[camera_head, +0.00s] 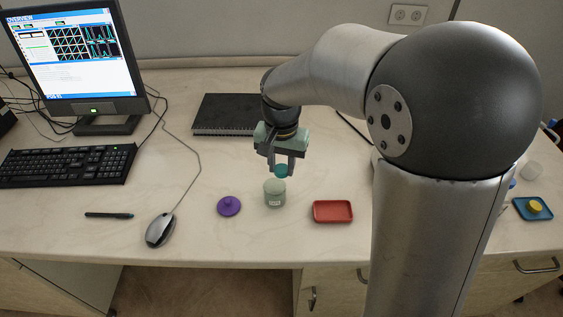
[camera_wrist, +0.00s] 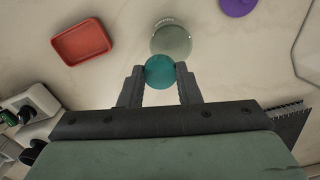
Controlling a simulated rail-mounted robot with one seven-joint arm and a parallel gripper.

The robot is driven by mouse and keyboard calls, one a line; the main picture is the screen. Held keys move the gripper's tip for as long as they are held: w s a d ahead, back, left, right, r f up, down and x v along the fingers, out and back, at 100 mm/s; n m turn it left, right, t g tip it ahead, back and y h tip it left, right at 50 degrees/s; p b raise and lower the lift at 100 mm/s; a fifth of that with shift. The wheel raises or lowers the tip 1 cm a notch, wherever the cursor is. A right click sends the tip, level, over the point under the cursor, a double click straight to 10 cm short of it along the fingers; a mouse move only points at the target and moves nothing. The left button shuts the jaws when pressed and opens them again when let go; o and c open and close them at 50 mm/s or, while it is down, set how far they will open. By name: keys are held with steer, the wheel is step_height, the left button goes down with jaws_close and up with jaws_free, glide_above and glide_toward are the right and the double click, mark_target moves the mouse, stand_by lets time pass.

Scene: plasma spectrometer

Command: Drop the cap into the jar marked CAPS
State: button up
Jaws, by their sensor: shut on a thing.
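My gripper (camera_head: 282,170) is shut on a small round teal cap (camera_head: 281,171). In the wrist view the cap (camera_wrist: 160,71) sits between the two fingertips (camera_wrist: 160,74). A pale green jar (camera_head: 274,195) with a small white label stands on the bench just below the cap. The label's writing is too small to read. In the wrist view the jar (camera_wrist: 171,41) lies just beyond the cap, which overlaps its near edge. The cap is held above the jar, apart from the bench. A purple lid with a knob (camera_head: 229,206) lies left of the jar.
A red tray (camera_head: 333,212) lies right of the jar. A mouse (camera_head: 160,229), pen (camera_head: 109,215) and keyboard (camera_head: 66,165) are to the left, and a black notebook (camera_head: 223,114) is behind. A blue tray (camera_head: 533,209) with a yellow item (camera_head: 535,206) is far right.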

mark_target(281, 169)
steer(key=o, duration=1)
step_height(281, 169, up, 17)
steer(key=shift+r+b, duration=0.2)
steer(key=shift+b, duration=0.1)
steer(key=s+d+f+n, duration=0.1)
steer(key=s+d+f, duration=0.3)
steer(key=s+f, duration=0.1)
steer(key=s+d+f+n, duration=0.1)
steer(key=s+d+f, duration=0.3)
steer(key=s+f, duration=0.2)
steer(key=s+d+f+n, duration=0.1)
steer(key=s+d+f, duration=0.3)
steer(key=s+f, duration=0.2)
steer(key=shift+s+d+f+n+t, duration=0.15)
steer(key=shift+s, duration=0.45)
steer(key=shift+s+d+f+n+t, duration=0.1)
steer(key=shift+s+d+n+t, duration=0.05)
steer(key=shift+s, duration=0.4)
